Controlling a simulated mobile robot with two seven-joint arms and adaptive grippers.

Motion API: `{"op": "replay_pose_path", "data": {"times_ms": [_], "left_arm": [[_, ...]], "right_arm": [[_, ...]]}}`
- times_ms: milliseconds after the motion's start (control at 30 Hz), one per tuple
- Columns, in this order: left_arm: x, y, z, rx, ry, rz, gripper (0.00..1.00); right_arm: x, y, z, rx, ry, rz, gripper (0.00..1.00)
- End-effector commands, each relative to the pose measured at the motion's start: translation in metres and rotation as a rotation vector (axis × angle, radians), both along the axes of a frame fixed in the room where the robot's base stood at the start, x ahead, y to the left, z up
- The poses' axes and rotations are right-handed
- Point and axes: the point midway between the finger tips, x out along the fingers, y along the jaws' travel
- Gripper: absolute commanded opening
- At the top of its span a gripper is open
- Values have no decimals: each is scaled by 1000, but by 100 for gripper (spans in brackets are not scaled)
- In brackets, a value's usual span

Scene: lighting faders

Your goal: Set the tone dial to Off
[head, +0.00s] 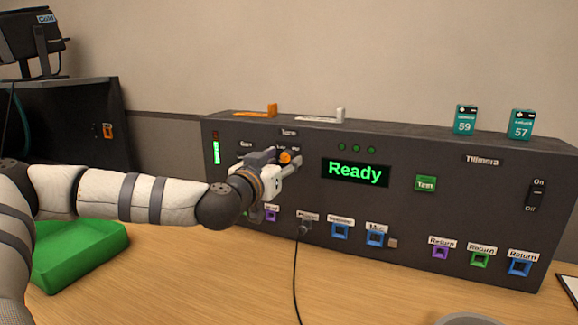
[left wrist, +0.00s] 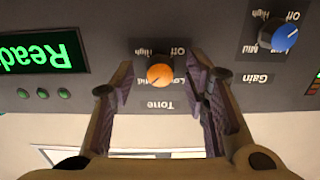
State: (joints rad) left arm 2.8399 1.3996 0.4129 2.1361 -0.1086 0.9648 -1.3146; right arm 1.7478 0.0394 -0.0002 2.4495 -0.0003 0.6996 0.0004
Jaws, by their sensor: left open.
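The orange tone dial (head: 285,157) is on the front of the dark console (head: 400,260), below the Tone label. It also shows in the left wrist view (left wrist: 160,75), which is upside down, with Off, High, Low and Mid lettering around it. I cannot tell which setting its pointer marks. My left gripper (head: 281,172) is open in front of the panel. In the left wrist view its fingers (left wrist: 160,66) stand on either side of the dial, with gaps between. The gripper hides part of the panel in the head view.
A blue gain dial (left wrist: 284,37) sits beside the tone dial. A "Ready" display (head: 355,172) and a green Test button (head: 426,184) are to the right. Below are several coloured sockets and a plugged black cable (head: 296,270). A green tray (head: 80,250) lies at left.

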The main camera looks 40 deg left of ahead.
Motion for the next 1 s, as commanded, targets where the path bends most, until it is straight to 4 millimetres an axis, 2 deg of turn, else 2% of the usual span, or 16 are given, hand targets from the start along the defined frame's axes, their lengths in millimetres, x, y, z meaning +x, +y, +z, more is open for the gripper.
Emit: {"op": "replay_pose_path", "data": {"times_ms": [300,467,500,767,1000], "left_arm": [[3,1,6,0,-9,-1,40],[3,1,6,1,-8,-1,3],[3,1,6,0,-7,-1,0],[3,1,6,-12,-12,-1,0],[2,1,8,-109,-45,-1,0]], "right_arm": [[0,0,0,0,-1,0,40],[0,0,0,0,-1,0,40],[1,0,0,0,-1,0,40],[1,0,1,0,-4,1,40],[8,0,7,0,-26,0,40]]}}
